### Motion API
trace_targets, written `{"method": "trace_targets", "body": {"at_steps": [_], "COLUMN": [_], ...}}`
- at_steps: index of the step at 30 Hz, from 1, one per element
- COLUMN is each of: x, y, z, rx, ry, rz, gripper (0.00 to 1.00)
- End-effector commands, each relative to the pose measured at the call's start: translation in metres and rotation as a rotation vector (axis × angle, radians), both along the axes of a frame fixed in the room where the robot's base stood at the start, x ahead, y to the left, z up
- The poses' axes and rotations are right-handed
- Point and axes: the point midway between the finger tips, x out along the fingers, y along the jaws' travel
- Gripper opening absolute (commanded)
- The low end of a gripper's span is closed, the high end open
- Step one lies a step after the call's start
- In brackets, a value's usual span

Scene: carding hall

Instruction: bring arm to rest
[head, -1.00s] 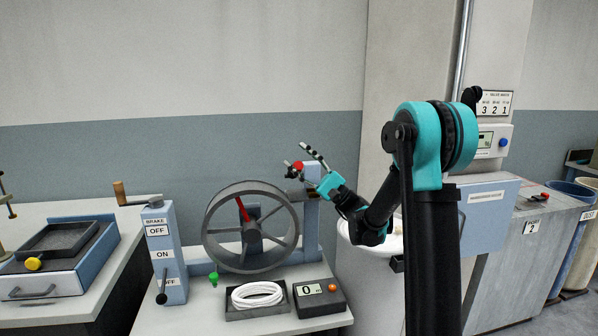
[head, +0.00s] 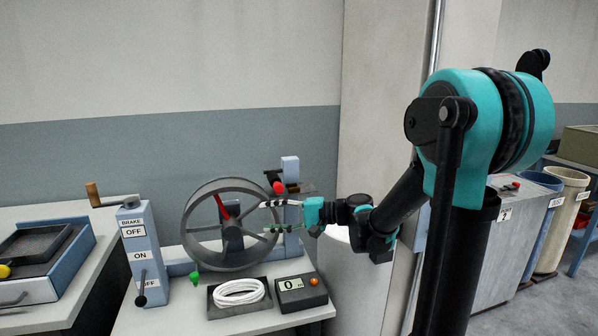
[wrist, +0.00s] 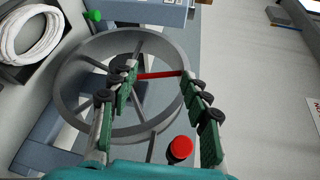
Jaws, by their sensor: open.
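My gripper (head: 267,217) is open with nothing between its fingers. In the head view its fingers point left, level, in front of the right side of the grey spoked wheel (head: 190,225). In the wrist view the open gripper (wrist: 160,76) hangs over the wheel (wrist: 68,112), apart as far as I can tell. A red-tipped knob (wrist: 180,149) shows between the finger bases there; it also shows just above the fingers in the head view (head: 279,187). My arm is bent, its teal joint raised at right.
A blue brake box (head: 131,235) with a black-knobbed lever stands left of the wheel. A tray (head: 262,305) with coiled white rope and a counter box (head: 303,294) reading 0 sit in front. A pale pillar (head: 375,100) stands behind my arm. Bins (head: 553,220) stand at right.

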Motion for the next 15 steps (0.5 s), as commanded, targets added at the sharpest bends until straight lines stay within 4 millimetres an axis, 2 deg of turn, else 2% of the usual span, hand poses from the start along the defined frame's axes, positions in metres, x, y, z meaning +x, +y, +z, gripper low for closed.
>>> {"method": "trace_targets", "body": {"at_steps": [3, 8, 12, 15], "x": [-0.031, -0.069, -0.103, -0.125], "y": [-0.027, -0.082, -0.144, -0.189], "z": [-0.051, -0.116, -0.163, -0.187], "rx": [-0.248, -0.590, -0.891, -1.087], "ry": [-0.051, -0.118, -0.174, -0.208], "rz": [-0.026, -0.047, -0.050, -0.043], "gripper": [0.47, 0.47, 0.47, 0.47]}}
